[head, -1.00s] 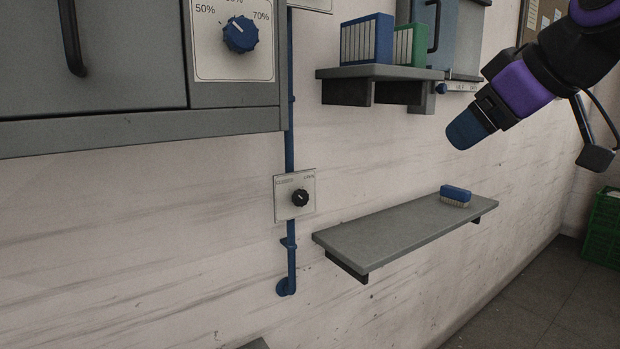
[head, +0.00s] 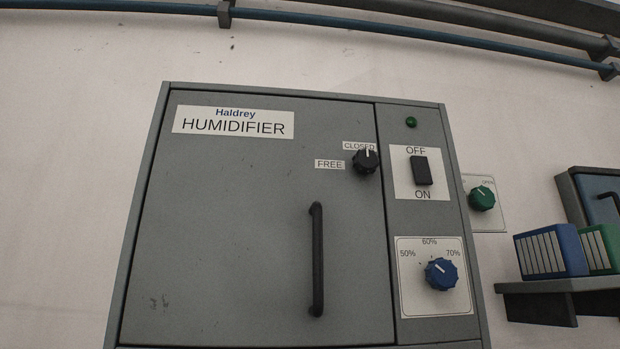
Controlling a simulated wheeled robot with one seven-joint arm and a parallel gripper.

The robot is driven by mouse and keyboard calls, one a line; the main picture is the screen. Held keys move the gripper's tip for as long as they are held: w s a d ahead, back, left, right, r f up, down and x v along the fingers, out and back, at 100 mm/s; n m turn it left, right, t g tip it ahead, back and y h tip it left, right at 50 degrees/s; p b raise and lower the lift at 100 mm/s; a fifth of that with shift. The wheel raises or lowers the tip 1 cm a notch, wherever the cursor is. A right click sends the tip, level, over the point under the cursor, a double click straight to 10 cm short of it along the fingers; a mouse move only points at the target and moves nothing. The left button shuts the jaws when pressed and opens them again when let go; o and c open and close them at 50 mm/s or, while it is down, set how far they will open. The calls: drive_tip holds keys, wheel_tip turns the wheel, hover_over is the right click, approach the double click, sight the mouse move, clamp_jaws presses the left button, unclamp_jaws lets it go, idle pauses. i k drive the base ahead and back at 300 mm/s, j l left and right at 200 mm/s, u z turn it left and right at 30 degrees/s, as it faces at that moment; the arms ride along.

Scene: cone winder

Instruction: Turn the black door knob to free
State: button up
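The black door knob (head: 365,161) sits at the upper right of the grey humidifier door (head: 230,230) in the head view. Its white pointer line points up, toward the CLOSED label (head: 358,146). The FREE label (head: 329,164) is to the left of the knob. The door looks shut, with a black vertical handle (head: 317,260) below and left of the knob. My gripper is not in the present view.
Right of the door, the panel has a black OFF/ON switch (head: 421,170), a green lamp (head: 411,122) and a blue dial (head: 441,274). A green knob (head: 482,198) is on the wall beyond. A shelf (head: 550,287) with binders juts out at lower right. Pipes cross above.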

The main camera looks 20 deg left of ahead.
sight(366, 161)
drive_tip(key=i+j+u, duration=0.1)
drive_tip(key=u, duration=0.65)
